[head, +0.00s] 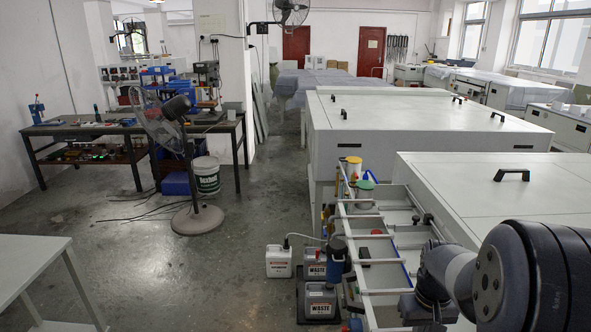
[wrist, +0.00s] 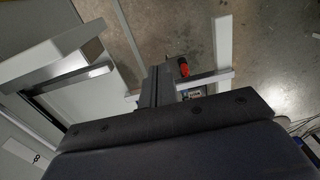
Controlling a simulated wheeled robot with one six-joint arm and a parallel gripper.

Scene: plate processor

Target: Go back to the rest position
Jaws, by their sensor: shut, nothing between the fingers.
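My arm reaches in from the lower right of the head view, bent down over the near end of the white-framed plate processor (head: 385,220). My gripper is low in that view, largely hidden by the arm and cut off by the bottom edge. In the wrist view, my gripper (wrist: 158,86) shows as dark fingers beyond the wide dark wrist body. The fingers are together, with nothing seen held. Pale frame bars (wrist: 222,50) and a small red part (wrist: 184,68) lie just beyond the fingers; I cannot tell whether they touch.
White cabinets with black handles (head: 430,125) stand right of the processor. Waste canisters (head: 320,300) stand on the floor at its left. A fan (head: 198,217) and workbench (head: 100,128) are farther left. A white table (head: 32,262) is at lower left. The floor between is open.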

